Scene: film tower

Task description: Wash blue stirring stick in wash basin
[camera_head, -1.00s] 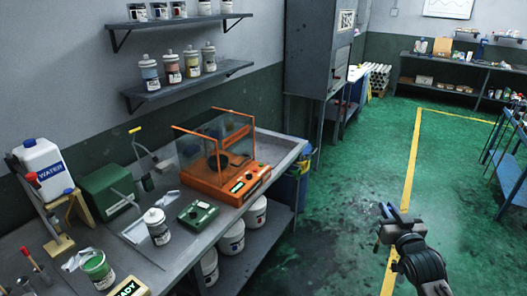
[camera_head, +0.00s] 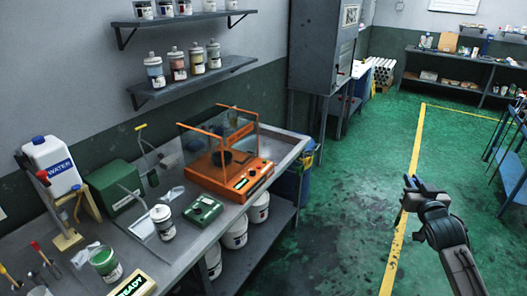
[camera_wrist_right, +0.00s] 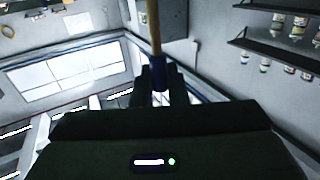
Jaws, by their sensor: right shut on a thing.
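My right gripper (camera_head: 412,188) is over the open green floor, to the right of the workbench. In the right wrist view, the right gripper (camera_wrist_right: 160,88) is shut on the blue stirring stick (camera_wrist_right: 158,77). Its blue part is between the fingers, and a thin wood-coloured shaft (camera_wrist_right: 153,28) extends away from them. In the head view only a small blue bit of the stick shows at the fingers. My left gripper is not in view.
A blue rack (camera_head: 511,170) is at right. The floor between is clear.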

